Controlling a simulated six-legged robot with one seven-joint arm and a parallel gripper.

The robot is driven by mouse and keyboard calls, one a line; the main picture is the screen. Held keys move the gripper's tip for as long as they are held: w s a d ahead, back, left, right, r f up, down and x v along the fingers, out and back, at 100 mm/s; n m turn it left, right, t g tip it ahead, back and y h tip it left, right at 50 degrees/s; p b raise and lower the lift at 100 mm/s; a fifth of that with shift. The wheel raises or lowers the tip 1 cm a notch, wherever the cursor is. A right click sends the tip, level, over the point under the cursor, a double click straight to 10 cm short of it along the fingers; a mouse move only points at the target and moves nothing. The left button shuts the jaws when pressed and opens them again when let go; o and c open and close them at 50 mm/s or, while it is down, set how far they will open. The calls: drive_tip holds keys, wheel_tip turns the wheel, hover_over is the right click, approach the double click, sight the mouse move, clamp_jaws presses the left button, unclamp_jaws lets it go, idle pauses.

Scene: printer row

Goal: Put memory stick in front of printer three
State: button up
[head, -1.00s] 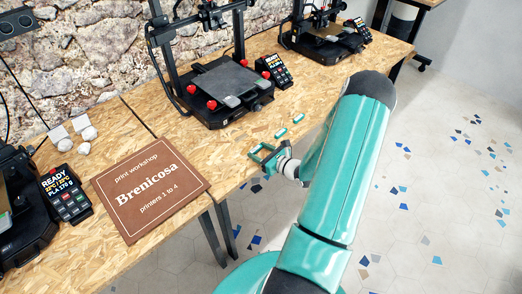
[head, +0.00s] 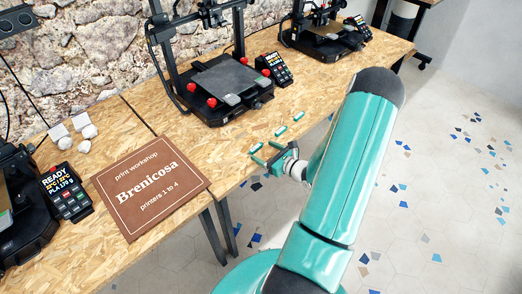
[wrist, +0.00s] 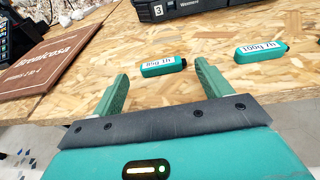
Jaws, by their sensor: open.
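Printer three (head: 225,85) is the black printer with red knobs in the middle of the head view. In the wrist view its base bears a "3" label (wrist: 158,10). Three small teal sticks lie in a slanting row on the bench in front of it: a near one (head: 257,148), a middle one (head: 281,131) and a far one (head: 297,117). The wrist view shows two labelled sticks, a left one (wrist: 163,66) and a right one reading "100g 7h" (wrist: 261,51). My gripper (head: 264,155) is open and empty, with the left one just beyond its fingertips (wrist: 163,73).
A brown "Brenicosa" sign (head: 150,187) lies on the wooden bench to the left. A display (head: 274,69) stands right of printer three. Another printer (head: 325,38) is farther right, and one with a display (head: 66,193) is at the left edge.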

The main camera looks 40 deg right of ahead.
drive_tip(key=v, duration=0.9)
drive_tip(key=w+a+r+n+g+y, duration=0.2)
drive_tip(key=a+r+n+g+y, duration=0.25)
drive_tip(key=a+r+n, duration=0.5)
drive_tip(key=w+a+r+n+g+y, duration=0.25)
drive_tip(key=a+r+n+g, duration=0.4)
drive_tip(key=a+n, duration=0.55)
drive_tip(key=s+a+r+n+h, duration=0.4)
drive_tip(key=a+r+n, duration=0.1)
drive_tip(key=r+n, duration=0.1)
drive_tip(key=s+a+r+n+h, duration=0.4)
drive_tip(key=r+n, duration=0.3)
drive_tip(key=r, duration=0.2)
drive_tip(key=shift+s+a+r+t, duration=0.25)
drive_tip(key=shift+s+a+t, duration=0.15)
drive_tip(key=shift+s+a, duration=0.45)
drive_tip(key=shift+d+n, duration=0.1)
drive_tip(key=shift+n, duration=0.15)
